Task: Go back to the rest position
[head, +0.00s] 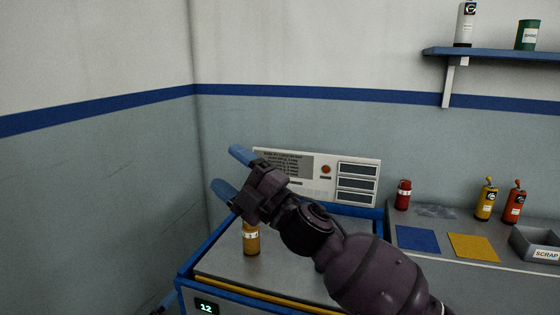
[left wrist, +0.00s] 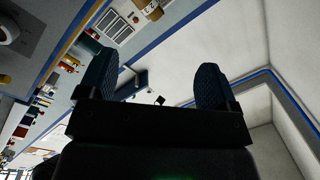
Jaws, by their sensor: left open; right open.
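My right gripper (head: 232,171) reaches up and left across the middle of the head view. Its blue-tipped fingers are apart with nothing between them, in front of the wall corner and left of a control panel. My left gripper (left wrist: 157,82) shows in the left wrist view with its two dark fingers wide apart and nothing held. The wrist picture is tilted, with walls, a shelf and benches beyond the fingers. A small dark and blue part at the lower left edge of the head view is too cut off to name.
A blue-framed machine (head: 212,262) carries a yellow canister (head: 250,240) below my right gripper and a control panel (head: 357,178) behind it. The bench at right holds a red canister (head: 403,196), blue mat (head: 418,239), yellow mat (head: 473,247) and scrap bin (head: 540,243).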

